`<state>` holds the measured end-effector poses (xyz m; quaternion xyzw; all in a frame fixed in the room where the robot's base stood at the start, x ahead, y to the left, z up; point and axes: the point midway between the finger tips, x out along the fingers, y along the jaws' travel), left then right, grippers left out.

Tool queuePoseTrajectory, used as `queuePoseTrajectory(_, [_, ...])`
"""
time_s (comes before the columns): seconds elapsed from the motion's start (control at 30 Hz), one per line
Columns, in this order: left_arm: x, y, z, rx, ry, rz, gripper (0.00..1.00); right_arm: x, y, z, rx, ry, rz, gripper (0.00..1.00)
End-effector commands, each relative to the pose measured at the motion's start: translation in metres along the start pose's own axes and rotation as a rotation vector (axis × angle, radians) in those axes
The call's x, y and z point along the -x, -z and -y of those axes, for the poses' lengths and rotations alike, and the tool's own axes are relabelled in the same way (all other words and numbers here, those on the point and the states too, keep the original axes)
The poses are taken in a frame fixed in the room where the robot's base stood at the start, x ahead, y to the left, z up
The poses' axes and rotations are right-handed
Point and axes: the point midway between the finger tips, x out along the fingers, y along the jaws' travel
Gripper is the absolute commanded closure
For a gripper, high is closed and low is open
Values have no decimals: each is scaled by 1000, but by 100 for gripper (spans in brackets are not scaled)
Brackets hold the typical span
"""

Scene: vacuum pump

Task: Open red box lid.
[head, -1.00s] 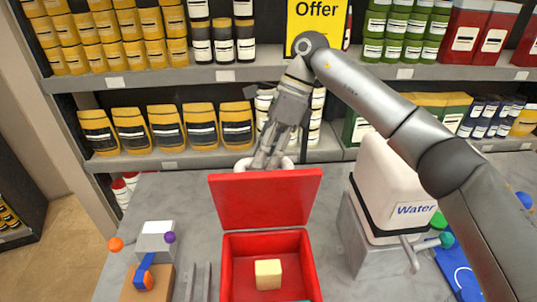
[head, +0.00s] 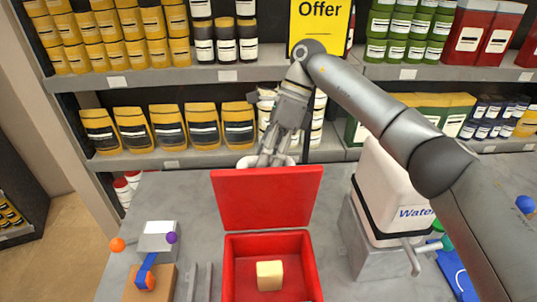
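The red box (head: 235,267) stands on the grey table in the head view. Its red lid (head: 267,197) is raised and stands nearly upright at the back of the box. A pale yellow block (head: 270,275) lies inside the box. My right gripper (head: 268,159) is just behind the top edge of the lid, pointing down. Its fingertips are partly hidden by the lid, so I cannot tell whether they touch it or how far they are apart. My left gripper is not in view.
A white water container (head: 385,190) with a tap stands right of the box. A small device with a blue lever (head: 146,268) and thin grey bars (head: 208,282) are on the left. Shelves of canisters (head: 203,126) stand behind the table (head: 190,200).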

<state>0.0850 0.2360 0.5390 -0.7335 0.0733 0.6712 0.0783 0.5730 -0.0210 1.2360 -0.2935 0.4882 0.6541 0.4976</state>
Motion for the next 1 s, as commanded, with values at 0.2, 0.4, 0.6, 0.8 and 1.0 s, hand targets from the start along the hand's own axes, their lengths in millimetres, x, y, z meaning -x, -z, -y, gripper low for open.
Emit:
queuePoseTrajectory(0.2, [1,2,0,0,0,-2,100,3,-2,-1,4,3,5,56])
queuePoseTrajectory(0.4, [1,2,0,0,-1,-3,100,10,-3,-1,4,5,7,56])
queuePoseTrajectory(0.6, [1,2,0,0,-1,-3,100,37,-3,0,3,5,6,56])
queuePoseTrajectory(0.8, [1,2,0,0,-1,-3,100,62,-3,1,3,3,5,56])
queuePoseTrajectory(1.0, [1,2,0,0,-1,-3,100,75,-2,1,3,1,4,56])
